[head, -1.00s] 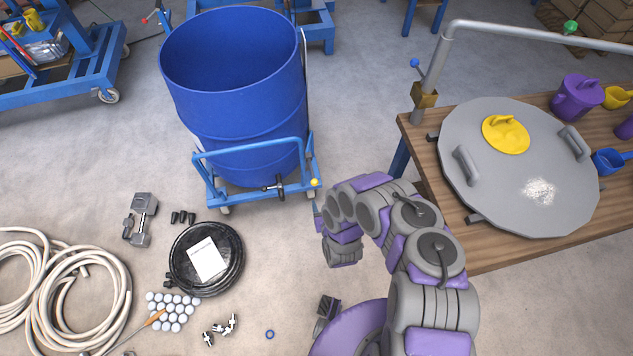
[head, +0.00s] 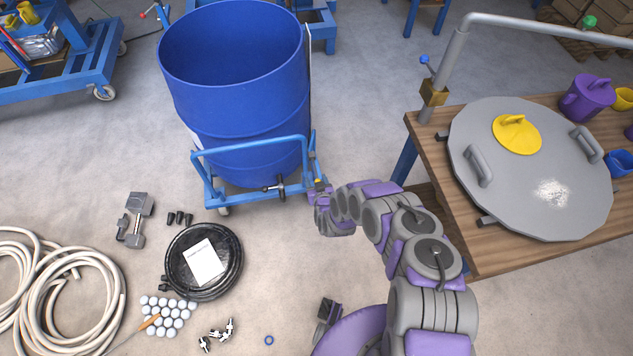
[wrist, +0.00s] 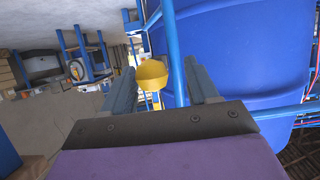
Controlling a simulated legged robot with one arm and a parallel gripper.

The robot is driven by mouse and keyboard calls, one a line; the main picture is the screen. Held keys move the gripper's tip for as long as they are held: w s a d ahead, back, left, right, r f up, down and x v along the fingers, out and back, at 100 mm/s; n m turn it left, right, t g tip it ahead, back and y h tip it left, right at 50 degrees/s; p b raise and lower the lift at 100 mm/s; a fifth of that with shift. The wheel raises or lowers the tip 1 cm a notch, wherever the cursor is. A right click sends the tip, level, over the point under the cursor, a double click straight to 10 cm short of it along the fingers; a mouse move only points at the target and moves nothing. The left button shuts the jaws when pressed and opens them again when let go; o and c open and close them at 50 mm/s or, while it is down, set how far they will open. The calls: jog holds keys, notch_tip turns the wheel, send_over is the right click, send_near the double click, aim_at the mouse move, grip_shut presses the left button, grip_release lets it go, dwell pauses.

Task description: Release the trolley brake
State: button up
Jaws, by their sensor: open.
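The blue trolley (head: 250,150) stands on the floor and carries a large open blue drum (head: 240,85). A yellow knob, which looks like the brake handle, shows at the trolley's right front corner (head: 319,182). In the wrist view the yellow knob (wrist: 151,75) lies between the two fingers, near their tips, with a blue trolley post just right of it. My gripper (wrist: 160,88) is open and the fingers are apart from the knob on both sides. In the head view my gripper (head: 320,207) is at that corner and partly covers the knob.
A wooden table (head: 480,262) with a round grey lid (head: 530,195) stands to the right. A black coiled hose (head: 203,260), grey weights (head: 135,220) and pale hoses (head: 70,300) lie on the floor at left.

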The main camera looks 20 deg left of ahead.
jog(key=shift+w+d, duration=0.15)
jog(key=shift+w, duration=0.05)
jog(key=shift+d+r, duration=0.15)
jog(key=shift+d, duration=0.25)
jog(key=shift+c, duration=0.3)
jog(key=shift+a, duration=0.45)
jog(key=c, duration=0.6)
jog(key=shift+d, duration=0.1)
grip_shut()
